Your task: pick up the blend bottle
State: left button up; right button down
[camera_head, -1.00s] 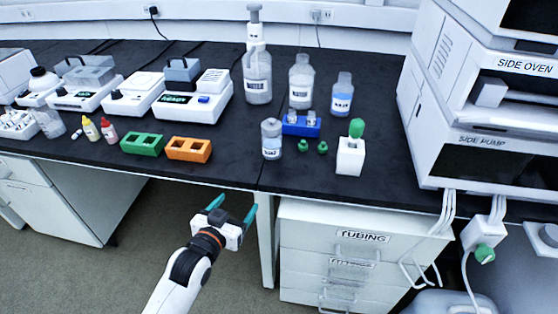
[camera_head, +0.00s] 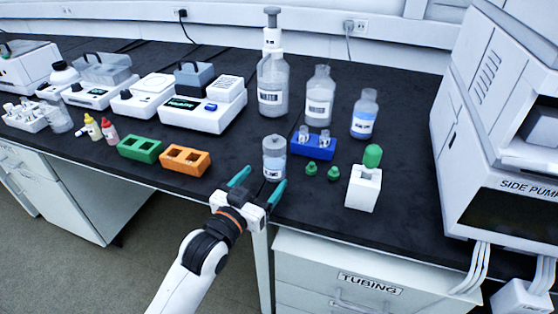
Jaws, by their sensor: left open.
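A small clear bottle (camera_head: 274,158) with a grey cap and a white label stands upright near the bench's front edge. Its label is too small to read, so I cannot tell for sure that it is the blend bottle. My left gripper (camera_head: 264,176) is open, with its teal fingers pointing at this bottle from the front. The fingertips show at either side of its lower part; I cannot tell whether they touch it. A bottle with blue liquid (camera_head: 364,114) stands farther back to the right. My right gripper is not in view.
A blue rack (camera_head: 313,149) with small vials and two green caps (camera_head: 322,172) stand right of the small bottle. A white block (camera_head: 363,188) holds a green piece. An orange rack (camera_head: 186,160) is to the left. Taller bottles (camera_head: 319,97) stand behind.

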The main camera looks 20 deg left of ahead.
aim_at(271, 170)
pick_arm(q)
jog(key=w, duration=0.4)
jog(key=shift+w+d, duration=0.2)
jog(key=shift+d, duration=0.2)
jog(key=w, duration=0.1)
jog(key=w+b, duration=0.1)
jog(key=w, duration=0.3)
jog(key=shift+d+f+b, duration=0.25)
jog(key=shift+b, duration=0.05)
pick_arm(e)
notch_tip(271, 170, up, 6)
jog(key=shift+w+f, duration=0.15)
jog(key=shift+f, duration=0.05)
pick_arm(q)
jog(key=c, duration=1.1)
jog(key=shift+c, duration=0.4)
jog(key=shift+r, duration=0.1)
